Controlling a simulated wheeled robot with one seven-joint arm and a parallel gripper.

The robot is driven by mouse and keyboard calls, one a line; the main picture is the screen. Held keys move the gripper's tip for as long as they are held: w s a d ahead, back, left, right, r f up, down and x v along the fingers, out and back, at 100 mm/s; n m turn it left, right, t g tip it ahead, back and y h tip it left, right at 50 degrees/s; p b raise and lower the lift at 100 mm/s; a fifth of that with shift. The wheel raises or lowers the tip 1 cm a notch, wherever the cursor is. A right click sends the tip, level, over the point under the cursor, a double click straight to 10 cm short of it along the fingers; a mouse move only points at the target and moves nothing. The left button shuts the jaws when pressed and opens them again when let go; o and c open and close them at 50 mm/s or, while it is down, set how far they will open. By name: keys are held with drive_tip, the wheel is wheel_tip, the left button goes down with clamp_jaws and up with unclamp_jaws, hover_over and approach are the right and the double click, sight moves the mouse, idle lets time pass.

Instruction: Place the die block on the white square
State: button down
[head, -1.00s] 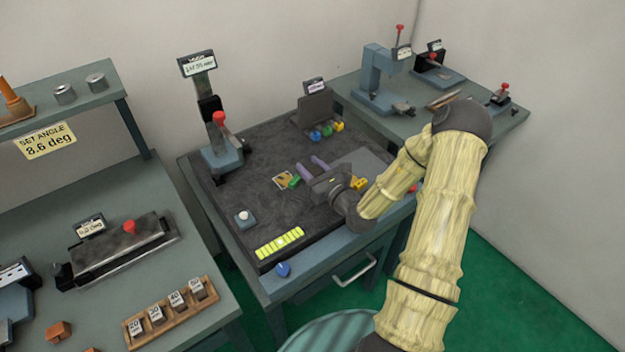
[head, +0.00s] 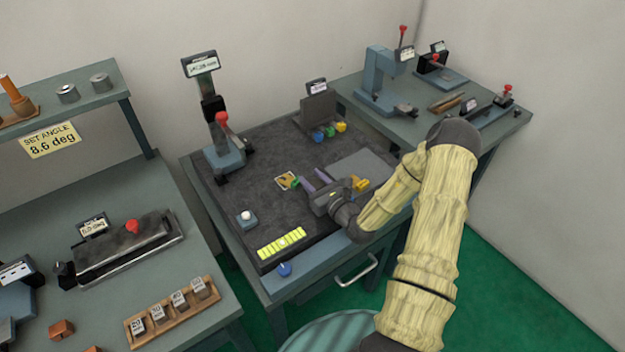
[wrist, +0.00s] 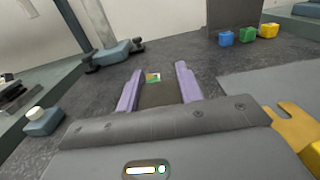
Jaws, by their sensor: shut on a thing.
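My gripper (head: 311,176) is low over the dark mat, its purple fingers pointing away toward the back left. In the wrist view, the fingers (wrist: 159,72) close on a dark brownish block (wrist: 160,95), which I take for the die block; in the head view it is mostly hidden by the gripper. A small white-edged square (head: 287,180) with a tan middle lies on the mat just beyond the fingertips. A green piece (head: 296,183) shows at its right edge. The square shows beyond the held block in the wrist view (wrist: 152,77), with orange and green on it.
Blue, green and yellow blocks (head: 329,132) stand by a dark upright plate at the back. A red-knobbed stand (head: 223,150) is at the back left. A white-topped button (head: 246,217) and yellow strip (head: 282,243) are in front. A yellow forked piece (wrist: 295,125) is right of my gripper.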

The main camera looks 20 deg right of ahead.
drive_tip(key=shift+s+d, duration=0.1)
drive_tip(key=c, duration=0.9)
unclamp_jaws()
drive_tip(key=shift+f, duration=0.1)
drive_tip(key=shift+s, duration=0.1)
drive_tip(key=b+v, duration=0.1)
drive_tip(key=v, duration=0.5)
drive_tip(key=b+v, duration=0.1)
drive_tip(key=v, duration=0.4)
drive_tip(key=shift+s+r+b, duration=0.25)
drive_tip(key=shift+s+b, duration=0.05)
drive_tip(key=shift+s, duration=0.1)
